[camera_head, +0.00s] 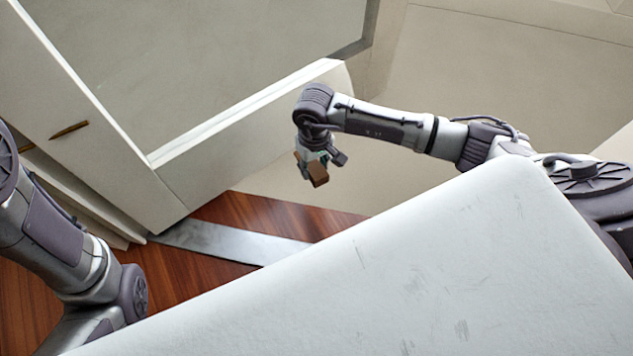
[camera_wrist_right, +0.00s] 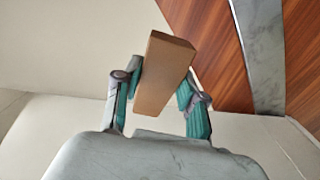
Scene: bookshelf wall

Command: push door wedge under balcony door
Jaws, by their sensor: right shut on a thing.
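My right gripper (camera_head: 316,163) is shut on a brown door wedge (camera_head: 318,174) and holds it in the air, near the balcony door's lower edge. In the right wrist view the wedge (camera_wrist_right: 165,72) sits between the two green-padded fingers (camera_wrist_right: 160,95), tilted, with its far end sticking out past them. The balcony door (camera_head: 240,145) is a pale frame with a large glass pane and a brass handle (camera_head: 69,130). It stands at an angle to the doorway. My left arm shows at the left edge, but its gripper is not in view.
My own white body covers the lower right.

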